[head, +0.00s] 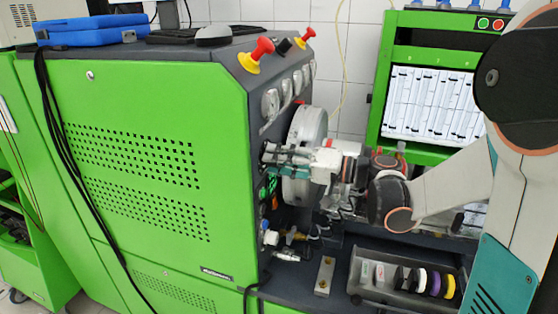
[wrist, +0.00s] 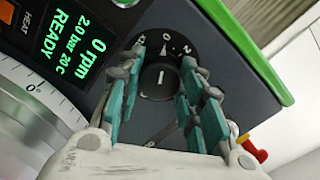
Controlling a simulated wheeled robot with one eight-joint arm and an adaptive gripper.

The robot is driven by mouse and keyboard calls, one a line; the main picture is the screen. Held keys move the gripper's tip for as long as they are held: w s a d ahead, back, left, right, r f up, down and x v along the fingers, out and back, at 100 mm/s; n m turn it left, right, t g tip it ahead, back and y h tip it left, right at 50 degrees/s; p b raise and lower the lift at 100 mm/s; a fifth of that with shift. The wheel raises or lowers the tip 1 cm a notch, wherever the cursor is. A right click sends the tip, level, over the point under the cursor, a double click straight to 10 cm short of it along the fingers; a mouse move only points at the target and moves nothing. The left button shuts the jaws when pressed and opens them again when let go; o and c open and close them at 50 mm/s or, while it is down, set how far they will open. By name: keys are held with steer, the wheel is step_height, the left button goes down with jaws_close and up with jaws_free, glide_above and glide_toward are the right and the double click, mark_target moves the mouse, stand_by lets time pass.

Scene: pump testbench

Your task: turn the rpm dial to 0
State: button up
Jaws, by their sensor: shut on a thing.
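The rpm dial (wrist: 158,82) is a black round knob with a white pointer line, in the middle of the wrist view. White marks, including a 0, sit on the dark panel around it. My gripper (head: 272,154) reaches the machine's front panel in the head view, where the dial is hidden. In the wrist view its teal fingers stand on both sides of the knob, shut on it. A display (wrist: 78,45) with green text reads 0 rpm, 2.0 bar, 20 C and READY.
A large silver wheel (head: 308,125) stands close to my gripper. Gauges (head: 270,103) and red-and-yellow emergency buttons (head: 257,52) are above. A grey tray (head: 398,301) with coloured rings lies below right. The green cabinet (head: 150,110) fills the left.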

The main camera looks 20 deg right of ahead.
stand_by(0.4)
steer(key=o, duration=1.1)
steer(key=shift+c, duration=0.2)
steer(key=v, duration=1.2)
steer(key=shift+r, duration=0.1)
